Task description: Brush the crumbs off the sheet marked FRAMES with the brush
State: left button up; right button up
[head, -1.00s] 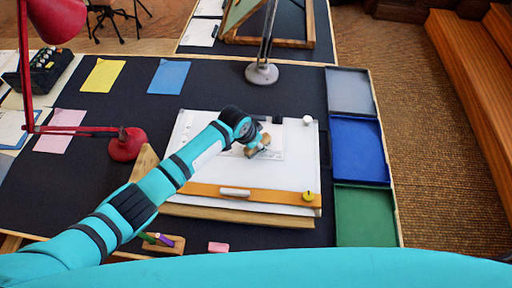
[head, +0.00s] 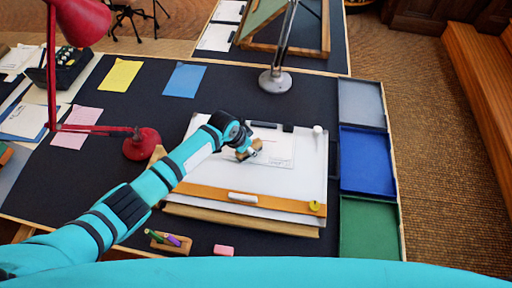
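A white sheet (head: 279,154) with fine print lies on the upper part of the white drafting board (head: 215,172); its lettering is too small to read. My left gripper (head: 247,151) is over the sheet's left part. A small tan-brown thing shows at its fingers and looks like the brush (head: 256,146), held low at the sheet. The fingers themselves are mostly hidden behind the wrist. Crumbs are too small to make out. My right gripper is out of view.
An orange bar (head: 278,202) with a white handle crosses the board's lower part. Grey, blue (head: 366,160) and green trays stand at the right. A red lamp (head: 142,145) is left, a grey lamp base (head: 275,81) behind. A pen holder (head: 168,243) and pink eraser (head: 223,250) lie in front.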

pick_arm(q)
jog(key=shift+w+a, duration=0.1)
jog(key=shift+a, duration=0.25)
jog(key=shift+d+r, duration=0.15)
jog(key=shift+r, duration=0.05)
notch_tip(320, 180, up, 6)
jog(key=p, duration=0.5)
jog(key=shift+f+p, duration=0.1)
jog(key=shift+p, duration=0.25)
notch_tip(320, 180, up, 3)
jog(key=p, duration=0.3)
